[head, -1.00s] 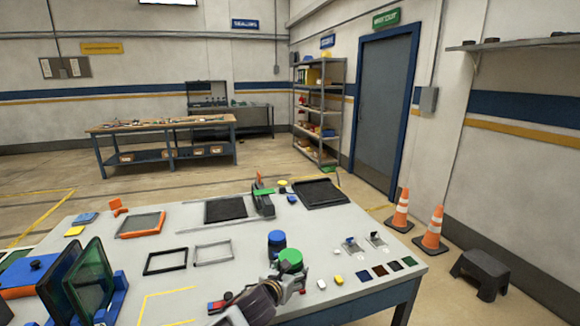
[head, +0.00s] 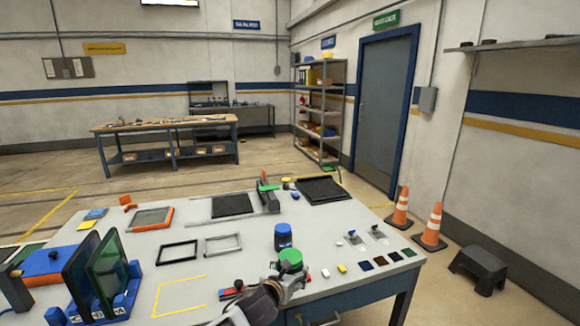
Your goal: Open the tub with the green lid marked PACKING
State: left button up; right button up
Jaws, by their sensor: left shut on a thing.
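The tub with the green lid (head: 290,257) is at the front of the grey table, nearer me than the tub with the blue lid (head: 283,237). The green lid sits on top. Its body is mostly hidden by my gripper, and no lettering can be read. My left gripper (head: 287,279) comes in from the front edge and is shut on the green-lidded tub from the near side. Whether its fingers touch the body or the lid's rim cannot be told. My right gripper is not in view.
A red and dark block (head: 233,291) lies just left of my left gripper. Small white and yellow pieces (head: 342,268) and colour swatches (head: 380,261) lie to the right. Blue racks with dark panels (head: 107,270) stand at the left. The yellow-marked area (head: 180,283) is clear.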

aim_at(288, 253)
pick_arm(q)
jog(key=shift+w+r, duration=0.1)
jog(key=shift+w, duration=0.2)
jog(key=shift+r, duration=0.65)
jog(key=shift+n+y, duration=0.5)
jog(key=r, duration=0.4)
jog(key=shift+w+a+r, duration=0.2)
jog(key=shift+a+r, duration=0.15)
jog(key=shift+r, duration=0.05)
jog(key=s+a+r+n+y, duration=0.2)
jog(key=a+r, duration=0.5)
jog(key=a, duration=0.4)
jog(key=s+a+f, duration=0.3)
jog(key=s+f, duration=0.1)
jog(key=f, duration=0.3)
jog(key=s+a+f+y, duration=0.1)
jog(key=s+a+f, duration=0.2)
jog(key=s+f, duration=0.2)
jog(key=s+a+f+n+t, duration=0.1)
jog(key=s+a+f, duration=0.3)
jog(key=f, duration=0.6)
jog(key=shift+s+f+y, duration=0.35)
jog(key=shift+f+y, duration=0.05)
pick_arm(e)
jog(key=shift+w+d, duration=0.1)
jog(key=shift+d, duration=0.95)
